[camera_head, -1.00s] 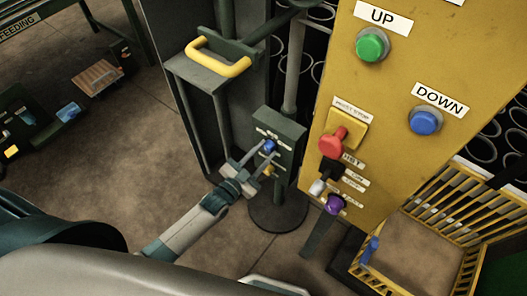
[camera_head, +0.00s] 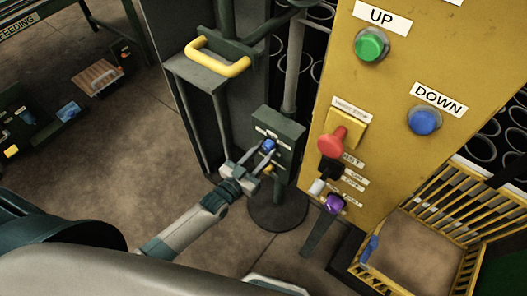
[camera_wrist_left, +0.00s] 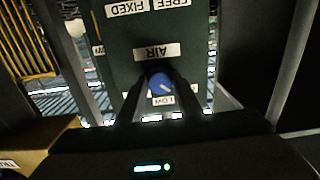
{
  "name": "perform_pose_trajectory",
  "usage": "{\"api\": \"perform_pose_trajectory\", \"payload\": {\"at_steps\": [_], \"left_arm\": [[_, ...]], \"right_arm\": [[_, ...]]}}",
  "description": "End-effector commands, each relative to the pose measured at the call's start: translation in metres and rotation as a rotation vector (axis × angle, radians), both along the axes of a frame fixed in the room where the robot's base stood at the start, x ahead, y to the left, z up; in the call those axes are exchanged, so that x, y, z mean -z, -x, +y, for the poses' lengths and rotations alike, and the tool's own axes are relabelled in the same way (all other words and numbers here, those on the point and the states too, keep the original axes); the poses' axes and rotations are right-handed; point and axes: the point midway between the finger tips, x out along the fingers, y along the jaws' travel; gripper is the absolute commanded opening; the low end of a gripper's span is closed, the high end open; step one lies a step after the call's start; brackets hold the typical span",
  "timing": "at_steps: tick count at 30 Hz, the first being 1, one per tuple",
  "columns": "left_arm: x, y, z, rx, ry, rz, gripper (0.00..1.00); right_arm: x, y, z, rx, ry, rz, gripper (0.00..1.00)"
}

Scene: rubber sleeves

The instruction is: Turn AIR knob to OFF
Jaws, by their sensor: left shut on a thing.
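The blue AIR knob (camera_head: 269,145) sits on a small dark green control box (camera_head: 288,130) on a post, left of the yellow panel. My left gripper (camera_head: 262,155) reaches the box from the lower left, its two fingers shut on the knob. In the left wrist view the knob (camera_wrist_left: 160,82) shows between the dark fingertips, with a pale pointer line on its face. The AIR label (camera_wrist_left: 157,51) appears upside down above it, and a LOW label (camera_wrist_left: 163,100) shows below it. My right gripper is not in view.
A yellow-orange knob (camera_head: 268,170) sits just below the blue one. The yellow panel (camera_head: 395,160) to the right carries a red stop button (camera_head: 332,142), a purple knob (camera_head: 335,203) and UP and DOWN buttons. A yellow handle (camera_head: 217,57) stands above left.

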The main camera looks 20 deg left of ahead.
Motion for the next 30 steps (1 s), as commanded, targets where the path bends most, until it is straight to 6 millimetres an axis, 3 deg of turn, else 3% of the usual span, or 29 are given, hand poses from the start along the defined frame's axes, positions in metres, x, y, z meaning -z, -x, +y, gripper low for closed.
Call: {"api": "perform_pose_trajectory", "payload": {"at_steps": [3,4,6,20,30], "left_arm": [[0.0,0.0,0.0,0.0,0.002,0.002,0.09],[0.0,0.0,0.0,0.0,0.002,0.002,0.36],[0.0,0.0,0.0,0.0,0.001,0.001,0.5],[0.001,0.005,0.002,0.0,0.0,0.001,0.5],[0.003,0.047,0.017,0.0,-0.001,0.002,0.5]], "right_arm": [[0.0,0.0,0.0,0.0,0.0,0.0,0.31],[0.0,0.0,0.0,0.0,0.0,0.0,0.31],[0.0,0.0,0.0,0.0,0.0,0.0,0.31],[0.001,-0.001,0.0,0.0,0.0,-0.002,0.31],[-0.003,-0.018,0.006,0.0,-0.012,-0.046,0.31]]}}
